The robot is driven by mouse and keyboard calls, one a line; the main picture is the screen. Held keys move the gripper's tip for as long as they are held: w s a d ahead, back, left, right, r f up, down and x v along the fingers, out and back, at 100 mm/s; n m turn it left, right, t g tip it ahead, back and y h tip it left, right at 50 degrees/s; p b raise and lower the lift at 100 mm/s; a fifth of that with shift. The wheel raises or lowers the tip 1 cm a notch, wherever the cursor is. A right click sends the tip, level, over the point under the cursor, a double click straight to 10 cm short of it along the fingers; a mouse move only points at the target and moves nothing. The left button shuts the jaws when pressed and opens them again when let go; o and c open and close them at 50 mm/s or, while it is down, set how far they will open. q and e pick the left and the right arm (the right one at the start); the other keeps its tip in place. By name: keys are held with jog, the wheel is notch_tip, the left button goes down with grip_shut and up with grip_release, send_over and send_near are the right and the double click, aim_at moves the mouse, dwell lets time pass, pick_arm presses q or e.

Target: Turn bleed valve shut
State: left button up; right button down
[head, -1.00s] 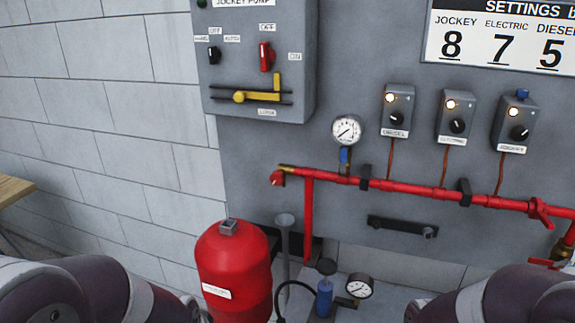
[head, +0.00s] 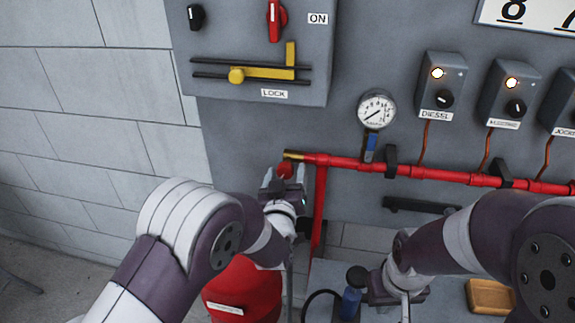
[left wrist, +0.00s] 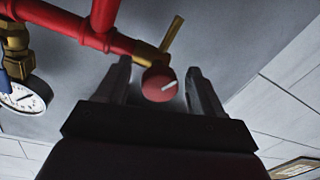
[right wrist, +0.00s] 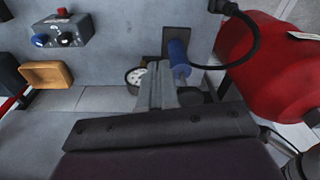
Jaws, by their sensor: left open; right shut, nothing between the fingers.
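The bleed valve is a round red knob (head: 284,171) at the left end of the red pipe, by a brass end piece (head: 293,155).
The red pipe (head: 340,162) runs right along the grey panel, with a pressure gauge (head: 376,110) above it. The yellow lock slider (head: 265,74) is above left. A red tank (head: 245,290) stands below my left arm. A tan tray (head: 490,297) lies at lower right.

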pick_arm(q)
jog(key=shift+w+d+r, duration=0.1)
jog(key=shift+w+r, duration=0.1)
jog(key=shift+w, duration=0.15)
jog(key=shift+s+r, duration=0.2)
jog(key=shift+r, duration=0.1)
jog(key=shift+w+a+f, duration=0.2)
jog(key=shift+w, duration=0.2)
jog(key=shift+w+f, duration=0.1)
jog(key=shift+w, duration=0.05)
jog(key=shift+c, duration=0.8)
jog(key=c, duration=0.9)
pick_arm(e)
jog(key=shift+s+a+r, duration=0.25)
jog(key=shift+s+r, duration=0.1)
jog(key=shift+r, duration=0.05)
